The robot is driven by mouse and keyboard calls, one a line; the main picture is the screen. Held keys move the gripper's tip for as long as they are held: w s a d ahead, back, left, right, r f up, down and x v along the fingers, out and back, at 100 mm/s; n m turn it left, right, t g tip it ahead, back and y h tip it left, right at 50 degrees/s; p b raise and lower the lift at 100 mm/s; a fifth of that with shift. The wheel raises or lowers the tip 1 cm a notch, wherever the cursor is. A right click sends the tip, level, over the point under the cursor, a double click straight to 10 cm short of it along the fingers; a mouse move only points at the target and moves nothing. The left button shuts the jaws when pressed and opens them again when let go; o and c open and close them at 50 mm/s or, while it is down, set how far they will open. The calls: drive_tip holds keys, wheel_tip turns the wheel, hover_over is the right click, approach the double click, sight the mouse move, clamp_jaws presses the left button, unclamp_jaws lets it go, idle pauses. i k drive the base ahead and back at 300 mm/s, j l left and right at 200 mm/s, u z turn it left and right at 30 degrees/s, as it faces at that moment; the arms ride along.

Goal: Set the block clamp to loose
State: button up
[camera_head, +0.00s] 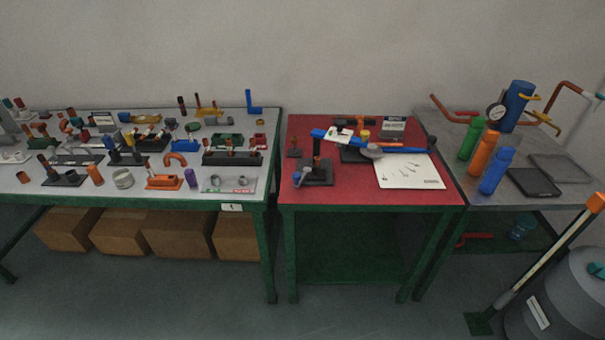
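I cannot tell for certain which thing is the block clamp. A stand with a black base (317,173) and a dark upright post is on the red table (345,200), at its left side. A long blue bar (388,144) crosses the table near the top of the post and tilts down to the right. A grey rounded part (372,154) shows at its middle. A small blue and grey piece (300,178) is at the base's left side. Whether any clamp is tight or loose is too small to tell. My gripper is not in view.
A long table (225,206) at left is crowded with small parts. A white sheet (410,172) lies on the red table's right side. A grey table (565,198) at right holds green, orange and blue bottles (495,172). A grey tank (565,305) stands at front right. Open floor (235,315) lies in front.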

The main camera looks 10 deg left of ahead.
sight(297, 179)
drive_tip(key=i+j+u, duration=0.4)
drive_tip(key=i+j, duration=0.35)
